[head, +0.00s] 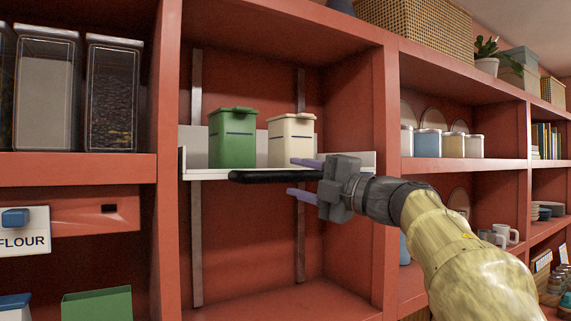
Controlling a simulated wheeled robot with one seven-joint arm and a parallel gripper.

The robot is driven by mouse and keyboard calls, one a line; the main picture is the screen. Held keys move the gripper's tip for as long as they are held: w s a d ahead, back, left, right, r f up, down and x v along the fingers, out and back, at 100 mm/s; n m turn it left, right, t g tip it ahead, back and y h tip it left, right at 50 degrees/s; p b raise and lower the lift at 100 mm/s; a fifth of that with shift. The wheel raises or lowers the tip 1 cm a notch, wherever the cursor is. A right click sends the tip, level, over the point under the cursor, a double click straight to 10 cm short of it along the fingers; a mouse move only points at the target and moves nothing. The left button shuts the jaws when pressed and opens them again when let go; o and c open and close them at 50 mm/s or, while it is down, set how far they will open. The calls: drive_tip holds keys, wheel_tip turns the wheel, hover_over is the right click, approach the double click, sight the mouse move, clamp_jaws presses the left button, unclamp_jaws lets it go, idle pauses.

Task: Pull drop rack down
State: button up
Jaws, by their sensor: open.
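The drop rack (205,175) is a white shelf with low sides, set between two vertical metal rails (196,240) in the middle red bay. A green canister (232,138) and a cream canister (291,139) stand upright on it. A black handle bar (272,177) runs along its front edge. My gripper (306,177) is open at the handle's right end, with one purple finger above the bar's level and the other below it. I cannot tell whether the fingers touch the bar.
The bay below the rack is empty down to its red floor (280,300). Red uprights (168,200) border the bay. Dark-filled clear canisters (112,95) and a flour label (24,231) are at left. Canisters and mugs (505,234) fill shelves at right.

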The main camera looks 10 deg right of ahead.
sight(286, 174)
drive_tip(key=p+x, duration=0.1)
drive_tip(key=x, duration=0.3)
clamp_jaws()
